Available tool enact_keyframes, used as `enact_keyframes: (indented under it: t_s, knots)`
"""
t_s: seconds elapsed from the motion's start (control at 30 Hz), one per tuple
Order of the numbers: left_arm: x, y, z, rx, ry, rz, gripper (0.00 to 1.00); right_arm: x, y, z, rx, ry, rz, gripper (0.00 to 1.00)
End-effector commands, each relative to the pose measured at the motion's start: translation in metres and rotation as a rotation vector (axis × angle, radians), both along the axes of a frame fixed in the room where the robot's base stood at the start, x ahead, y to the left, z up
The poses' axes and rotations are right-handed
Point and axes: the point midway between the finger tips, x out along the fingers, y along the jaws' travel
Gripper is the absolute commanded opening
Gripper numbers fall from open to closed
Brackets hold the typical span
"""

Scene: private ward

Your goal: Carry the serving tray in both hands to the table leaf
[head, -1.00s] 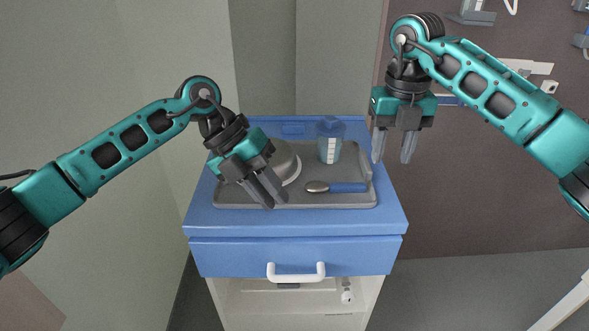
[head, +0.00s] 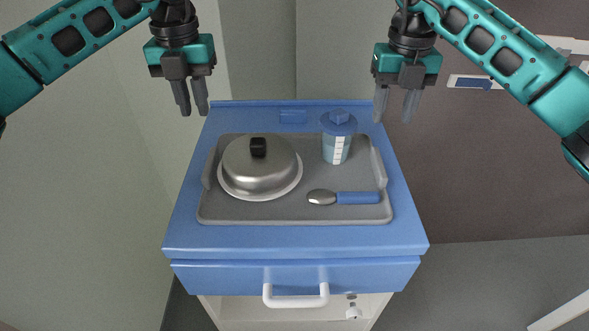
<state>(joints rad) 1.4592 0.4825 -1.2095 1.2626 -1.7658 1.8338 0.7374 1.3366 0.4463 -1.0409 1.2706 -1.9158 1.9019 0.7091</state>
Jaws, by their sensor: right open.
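The grey serving tray (head: 255,213) lies flat on the blue top of a bedside cabinet, with a raised handle at its left and right ends. On it are a plate under a metal dome cover (head: 262,172) with a black knob, a lidded cup (head: 337,140) with a blue top, and a spoon (head: 345,198) with a blue handle. My right gripper (head: 395,118) is open and empty, above and beyond the tray's right end. Neither touches the tray. The table leaf is not recognisable in view.
The blue bedside cabinet (head: 292,242) has a drawer with a white handle (head: 296,298) and an open white shelf below. A wall stands close on the left and behind. Open floor (head: 480,285) shows at the right.

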Motion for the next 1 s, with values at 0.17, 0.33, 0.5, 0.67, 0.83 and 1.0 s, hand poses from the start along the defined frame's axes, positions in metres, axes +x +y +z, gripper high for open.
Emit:
enact_keyframes:
  t_s: [0.17, 0.33, 0.5, 0.67, 0.83, 1.0]
  knots:
    - [0.000, 0.000, -0.008, -0.001, 0.001, 0.000, 0.21, 0.000, 0.000, -0.008, 0.000, 0.002, 0.000, 0.45]
    - [-0.001, 0.000, -0.034, -0.001, 0.003, -0.001, 0.21, -0.001, 0.000, -0.034, -0.001, 0.004, -0.001, 0.45]
    - [-0.001, 0.000, -0.068, -0.001, 0.004, -0.001, 0.21, -0.001, 0.000, -0.068, 0.000, 0.005, 0.000, 0.45]
    - [0.000, 0.000, -0.097, -0.001, 0.003, -0.001, 0.21, 0.000, 0.000, -0.097, 0.000, 0.004, -0.001, 0.45]
    - [0.000, 0.000, -0.118, -0.001, 0.000, -0.002, 0.21, 0.000, 0.000, -0.119, 0.000, 0.003, -0.001, 0.45]
    - [0.000, 0.000, -0.128, -0.001, 0.000, -0.001, 0.21, 0.000, 0.000, -0.128, 0.000, 0.000, 0.001, 0.45]
